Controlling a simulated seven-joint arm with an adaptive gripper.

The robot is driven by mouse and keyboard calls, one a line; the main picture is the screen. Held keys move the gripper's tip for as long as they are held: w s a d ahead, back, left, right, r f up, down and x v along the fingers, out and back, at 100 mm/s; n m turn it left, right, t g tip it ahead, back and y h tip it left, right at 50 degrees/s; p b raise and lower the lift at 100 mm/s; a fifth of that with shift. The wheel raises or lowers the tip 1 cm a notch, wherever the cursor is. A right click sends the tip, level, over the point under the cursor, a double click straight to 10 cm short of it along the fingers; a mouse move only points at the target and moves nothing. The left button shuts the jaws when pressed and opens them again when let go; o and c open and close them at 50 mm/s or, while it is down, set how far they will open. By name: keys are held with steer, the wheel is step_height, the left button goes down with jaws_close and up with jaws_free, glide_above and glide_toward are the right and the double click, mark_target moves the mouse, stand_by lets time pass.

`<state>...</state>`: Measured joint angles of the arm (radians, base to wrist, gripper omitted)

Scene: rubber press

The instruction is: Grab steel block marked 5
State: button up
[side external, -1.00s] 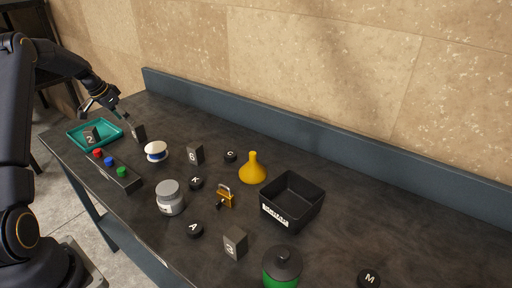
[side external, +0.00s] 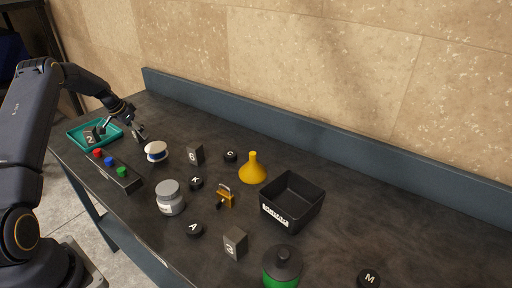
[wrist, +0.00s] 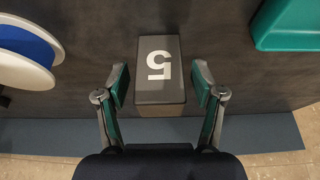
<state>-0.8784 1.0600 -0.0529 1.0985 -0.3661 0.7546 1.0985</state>
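The steel block marked 5 (wrist: 160,72) is a dark grey block with a white number on its face. In the wrist view it stands between the two fingers of my gripper (wrist: 160,88). The fingers are spread, with a gap on each side of the block, and do not appear to touch it. In the side external view my gripper (side external: 123,132) is low over the table beside the teal tray, and the block is mostly hidden by the gripper.
The teal tray (side external: 75,137) with block 2 (side external: 91,137) is to the left. The blue-and-white spool (side external: 156,151) stands close on the right. The button box (side external: 122,182) is in front. Block 6 (side external: 195,155) and the grey jar (side external: 170,197) are farther right.

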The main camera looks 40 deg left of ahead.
jaws_close()
stand_by(0.3)
steer(key=shift+r, duration=0.15)
stand_by(0.3)
